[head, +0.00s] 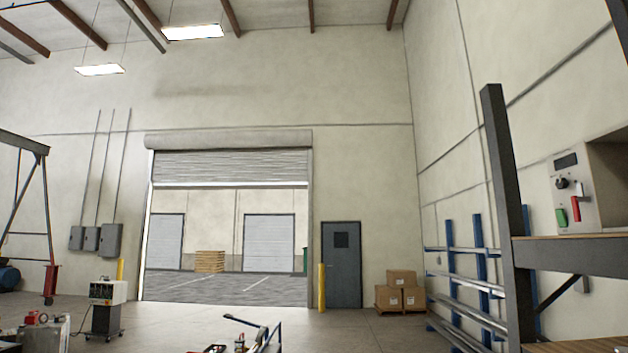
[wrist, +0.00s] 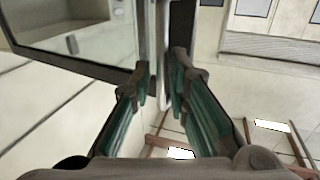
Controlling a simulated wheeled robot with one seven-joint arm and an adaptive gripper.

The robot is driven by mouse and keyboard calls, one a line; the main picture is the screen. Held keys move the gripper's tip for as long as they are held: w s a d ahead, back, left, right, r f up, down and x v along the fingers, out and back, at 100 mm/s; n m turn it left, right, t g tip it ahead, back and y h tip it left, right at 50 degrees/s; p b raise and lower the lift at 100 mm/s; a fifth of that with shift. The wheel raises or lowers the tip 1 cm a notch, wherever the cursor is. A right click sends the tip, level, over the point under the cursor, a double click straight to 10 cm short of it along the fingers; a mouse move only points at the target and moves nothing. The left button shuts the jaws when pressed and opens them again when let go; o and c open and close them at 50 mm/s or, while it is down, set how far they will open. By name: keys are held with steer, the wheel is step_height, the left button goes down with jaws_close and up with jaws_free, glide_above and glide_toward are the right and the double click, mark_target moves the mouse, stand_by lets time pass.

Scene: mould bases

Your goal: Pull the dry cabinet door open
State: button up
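The dry cabinet shows only in the wrist view, at the upper left. Its door (wrist: 85,63) has a dark frame around a pale, glass-like pane. A narrow grey upright strip (wrist: 153,30), perhaps the door handle or edge, stands beside the frame at the fingertips. My gripper (wrist: 163,82) has its two teal-padded fingers apart, one on each side of this strip. I cannot tell whether either finger touches it. The cabinet's inside and how far the door stands open cannot be made out. The head view shows neither the cabinet door nor my gripper.
In the head view, a control box (head: 588,200) with red and green switches sits on a wood-topped bench (head: 580,240) at right, beside a dark post (head: 508,190). A blue rack (head: 465,260) and cartons (head: 400,292) stand beyond. Open floor (head: 340,325) lies ahead.

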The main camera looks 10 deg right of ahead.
steer(key=v, duration=1.1)
steer(key=w+f+n+g+y, duration=0.35)
steer(key=w+f+y, duration=0.35)
steer(key=w+f, duration=1.6)
steer(key=w+a+f+n+g+y, duration=0.1)
steer(key=a+f+g, duration=0.2)
steer(key=f, duration=1.2)
steer(key=w+a+f+n+g+y+b, duration=0.1)
steer(key=a+f, duration=0.4)
steer(key=f, duration=1)
steer(key=shift+w+a+f+n+g+y+b, duration=0.3)
steer(key=shift+w+f+n+g+y, duration=0.25)
steer(key=shift+g, duration=0.4)
steer(key=shift+s+d+r, duration=0.15)
steer(key=shift+d+r, duration=0.05)
